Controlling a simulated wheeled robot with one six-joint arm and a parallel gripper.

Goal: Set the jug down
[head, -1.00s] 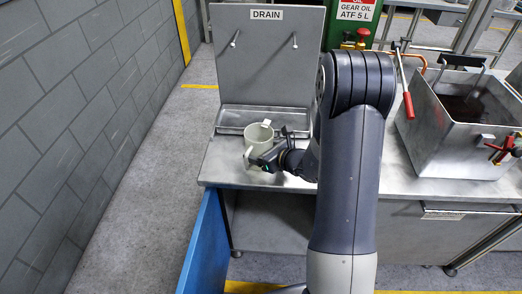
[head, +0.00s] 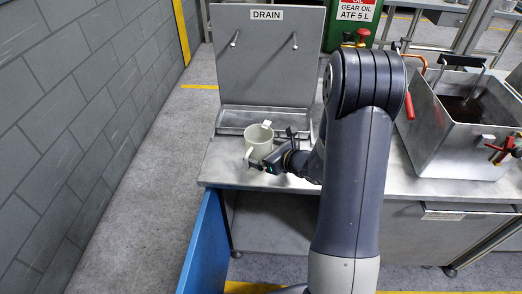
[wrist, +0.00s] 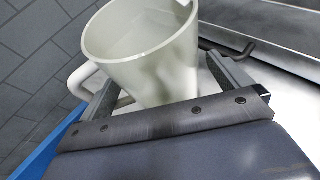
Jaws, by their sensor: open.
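The off-white jug (head: 259,141) stands upright on the left end of the steel bench (head: 222,168), below the DRAIN panel. It looks empty inside in the wrist view. My gripper (head: 272,150) is open at the jug's near right side. In the wrist view the jug (wrist: 150,55) sits between and just beyond my two spread fingers (wrist: 163,85), with a gap at the right finger. Its handle (wrist: 82,78) is on the left, partly behind the left finger. The jug's base is hidden by my gripper.
The DRAIN panel (head: 268,60) rises behind a shallow trough (head: 232,117). An open metal tank (head: 455,140) with dark contents and a red-handled lever stands at the right. A green gear oil container (head: 350,25) is behind. A grey block wall (head: 70,110) runs along the left.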

